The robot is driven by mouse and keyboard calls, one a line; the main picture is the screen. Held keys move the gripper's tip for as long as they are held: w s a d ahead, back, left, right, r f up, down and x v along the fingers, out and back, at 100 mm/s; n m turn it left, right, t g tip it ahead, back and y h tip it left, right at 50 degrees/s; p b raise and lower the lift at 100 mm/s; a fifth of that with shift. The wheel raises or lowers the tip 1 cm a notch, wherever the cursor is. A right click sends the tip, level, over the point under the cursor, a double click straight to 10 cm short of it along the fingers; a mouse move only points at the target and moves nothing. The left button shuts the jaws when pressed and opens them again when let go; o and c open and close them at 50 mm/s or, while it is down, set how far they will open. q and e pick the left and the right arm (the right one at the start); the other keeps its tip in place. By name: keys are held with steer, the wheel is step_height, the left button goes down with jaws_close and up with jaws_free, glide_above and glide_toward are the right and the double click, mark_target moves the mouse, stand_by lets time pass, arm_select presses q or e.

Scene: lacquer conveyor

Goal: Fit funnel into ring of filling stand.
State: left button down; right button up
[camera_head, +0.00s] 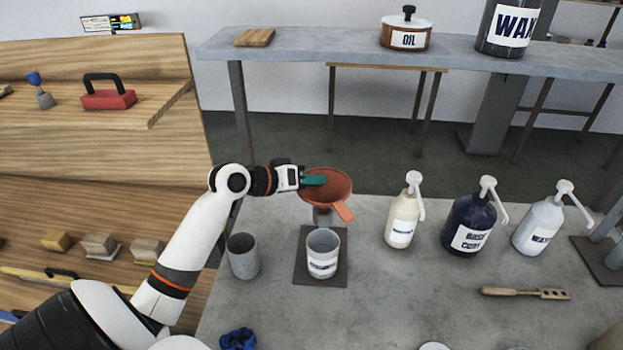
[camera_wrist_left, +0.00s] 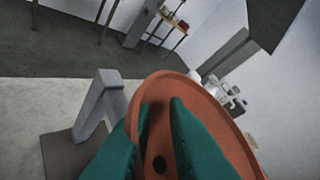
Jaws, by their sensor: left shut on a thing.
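An orange-red funnel (camera_head: 335,188) with a flat tab handle is held above the concrete table in the head view. My left gripper (camera_head: 314,181), with green fingers, is shut on the funnel's left side. In the left wrist view the funnel (camera_wrist_left: 215,92) fills the middle, with the green fingers of my left gripper (camera_wrist_left: 158,115) across its bowl. Below the funnel is a dark square plate (camera_head: 300,270) with a labelled grey cup (camera_head: 322,262) on it. A short grey piece shows under the funnel; the ring is hidden. My right gripper is out of view.
A plain grey cup (camera_head: 243,257) stands left of the plate. Pump bottles, white (camera_head: 402,215), dark blue (camera_head: 470,225) and pale (camera_head: 540,225), stand to the right. A wooden brush (camera_head: 525,293) lies in front of them. A wooden rack (camera_head: 100,140) rises at left.

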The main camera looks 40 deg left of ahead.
arm_select(q)
steer(key=shift+f+b, duration=0.45)
steer(key=shift+f, duration=0.35)
steer(key=c, duration=1.3)
jaws_free()
steer(key=shift+c, duration=0.2)
steer(key=b+v, duration=0.3)
steer(key=v, duration=0.9)
steer(key=shift+d, duration=0.1)
